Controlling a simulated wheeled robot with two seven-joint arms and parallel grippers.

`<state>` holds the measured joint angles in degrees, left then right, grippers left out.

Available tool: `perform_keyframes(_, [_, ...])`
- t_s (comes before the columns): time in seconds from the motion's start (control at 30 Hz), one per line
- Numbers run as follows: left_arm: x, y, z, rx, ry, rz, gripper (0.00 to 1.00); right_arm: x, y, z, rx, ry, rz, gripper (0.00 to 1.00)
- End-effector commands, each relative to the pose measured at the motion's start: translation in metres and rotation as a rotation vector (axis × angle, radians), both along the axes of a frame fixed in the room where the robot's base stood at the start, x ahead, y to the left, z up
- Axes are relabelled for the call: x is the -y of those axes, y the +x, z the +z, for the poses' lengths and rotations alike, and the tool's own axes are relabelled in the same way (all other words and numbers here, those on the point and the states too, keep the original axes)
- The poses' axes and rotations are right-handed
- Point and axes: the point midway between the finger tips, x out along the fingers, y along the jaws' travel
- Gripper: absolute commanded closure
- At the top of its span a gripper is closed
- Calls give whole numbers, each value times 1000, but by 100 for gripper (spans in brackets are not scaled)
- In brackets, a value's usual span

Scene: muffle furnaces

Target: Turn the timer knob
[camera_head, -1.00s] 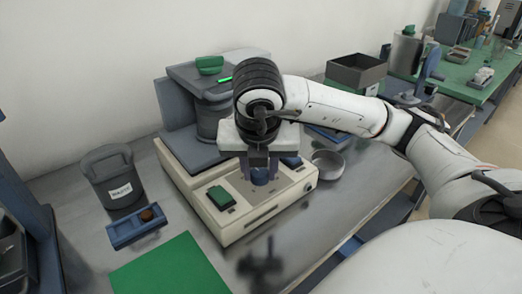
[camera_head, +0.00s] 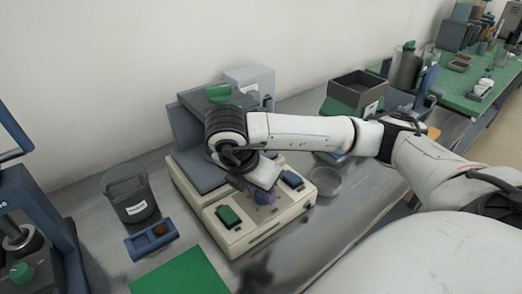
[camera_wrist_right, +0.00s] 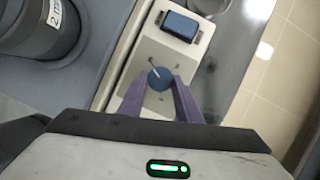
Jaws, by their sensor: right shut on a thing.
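The timer knob (camera_wrist_right: 160,76) is a round blue knob with a pale pointer line, on the front panel of a cream machine (camera_head: 262,236). In the right wrist view it sits between the two purple fingers of my right gripper (camera_wrist_right: 157,84), which is shut on it. In the head view my right gripper (camera_head: 264,194) reaches down to the panel, tilted, and mostly hides the knob. A green rocker switch (camera_head: 229,215) is left of the knob and a blue one (camera_head: 291,180) right of it. My left gripper is not in view.
A grey labelled bin (camera_head: 130,202) and a blue tray (camera_head: 152,242) stand left of the machine. A round metal dish (camera_head: 326,182) is close to its right. A green mat (camera_head: 180,275) lies in front. A dark open box (camera_head: 358,88) is behind right.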

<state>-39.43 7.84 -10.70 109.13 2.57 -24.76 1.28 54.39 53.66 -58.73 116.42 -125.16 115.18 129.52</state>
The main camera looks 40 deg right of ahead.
Motion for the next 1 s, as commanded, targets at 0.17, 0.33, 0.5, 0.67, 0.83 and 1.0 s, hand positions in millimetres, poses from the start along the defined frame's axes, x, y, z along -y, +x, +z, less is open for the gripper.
perform_keyframes(0.17, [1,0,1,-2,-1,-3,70,0,0,0,1,1,-6,92])
perform_keyframes(0.33, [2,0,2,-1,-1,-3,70,0,0,0,2,1,-6,92])
perform_keyframes(0.5, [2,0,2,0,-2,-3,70,0,0,0,2,1,-5,51])
perform_keyframes(0.67, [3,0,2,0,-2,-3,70,0,0,0,0,1,-4,51])
perform_keyframes(0.83, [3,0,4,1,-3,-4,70,-1,0,2,2,0,-4,51])
perform_keyframes(1.0, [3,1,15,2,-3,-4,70,-7,0,22,5,1,-2,51])
